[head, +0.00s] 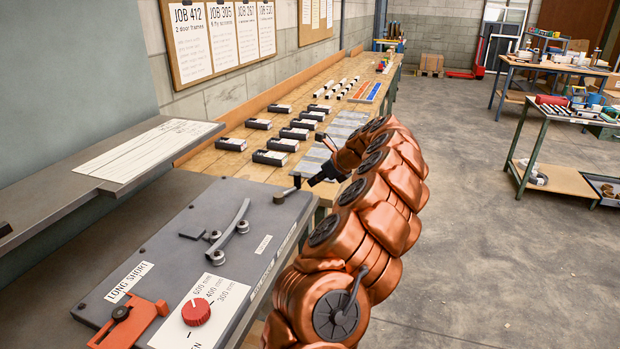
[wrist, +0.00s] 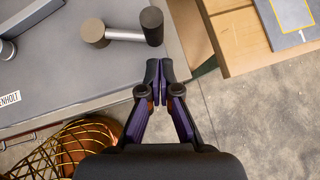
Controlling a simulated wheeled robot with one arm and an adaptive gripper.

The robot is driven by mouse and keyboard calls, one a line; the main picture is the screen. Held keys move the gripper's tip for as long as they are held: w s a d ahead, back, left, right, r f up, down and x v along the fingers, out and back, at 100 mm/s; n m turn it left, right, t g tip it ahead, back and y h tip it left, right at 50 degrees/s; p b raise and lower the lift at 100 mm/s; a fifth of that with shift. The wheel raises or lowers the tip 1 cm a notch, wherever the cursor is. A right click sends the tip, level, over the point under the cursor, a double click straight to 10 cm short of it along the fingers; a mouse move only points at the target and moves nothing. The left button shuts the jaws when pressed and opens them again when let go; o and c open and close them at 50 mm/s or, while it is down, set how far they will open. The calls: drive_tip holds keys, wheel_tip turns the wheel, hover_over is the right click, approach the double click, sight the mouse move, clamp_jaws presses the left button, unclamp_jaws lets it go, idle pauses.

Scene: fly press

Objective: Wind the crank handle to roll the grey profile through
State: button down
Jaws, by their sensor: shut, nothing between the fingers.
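The crank handle (head: 280,197) stands at the far right corner of the grey bending machine (head: 150,245). In the wrist view its round hub (wrist: 94,32), bright arm (wrist: 125,34) and dark knob (wrist: 152,25) show clearly, with the knob to the right of the hub. The grey profile (head: 239,217) is a slightly curved strip lying among small rollers (head: 215,236) on the machine top. My gripper (wrist: 159,71) is shut and empty, just short of the knob near the machine's edge, with a visible gap. In the head view my gripper (head: 312,182) is small, right of the crank.
A red dial (head: 196,312) and an orange slider (head: 122,313) sit at the machine's near end. A wooden bench (head: 215,160) with several dark boxes runs along the wall behind. Open concrete floor (head: 470,240) lies to the right.

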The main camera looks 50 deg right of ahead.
drive_tip(key=d+b+v, duration=0.1)
drive_tip(key=v, duration=1)
drive_tip(key=shift+s+f+b, duration=0.3)
drive_tip(key=shift+f+b, duration=0.05)
